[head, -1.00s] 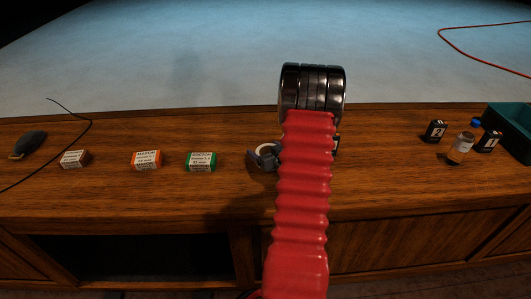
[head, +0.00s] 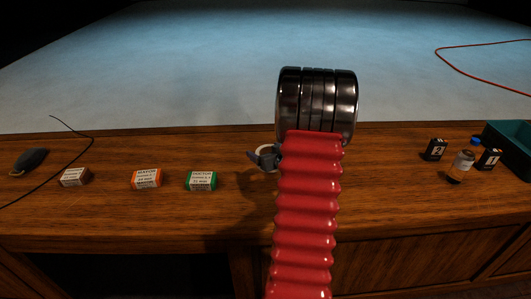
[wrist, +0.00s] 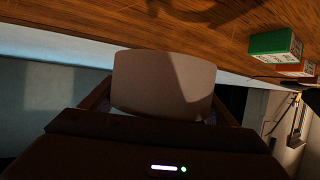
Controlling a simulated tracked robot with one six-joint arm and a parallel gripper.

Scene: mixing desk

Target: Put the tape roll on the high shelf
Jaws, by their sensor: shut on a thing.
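The tape roll shows in the head view as a small pale ring (head: 266,153) with dark grey-blue gripper parts around it, just left of my red arm. In the wrist view a broad pale, partly shadowed surface, which looks like the tape roll (wrist: 162,85), fills the space between the fingers. My gripper (wrist: 160,112) is shut on it, and the roll appears held above the desk. My arm hides much of the gripper in the head view. I cannot make out the high shelf in either view.
On the wooden desk (head: 110,215) stand a brown-white box (head: 75,177), an orange box (head: 146,179) and a green box (head: 201,181). A dark object with a cable (head: 29,160) lies left. At right are black blocks (head: 435,150), a bottle (head: 462,165) and a teal bin (head: 512,145).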

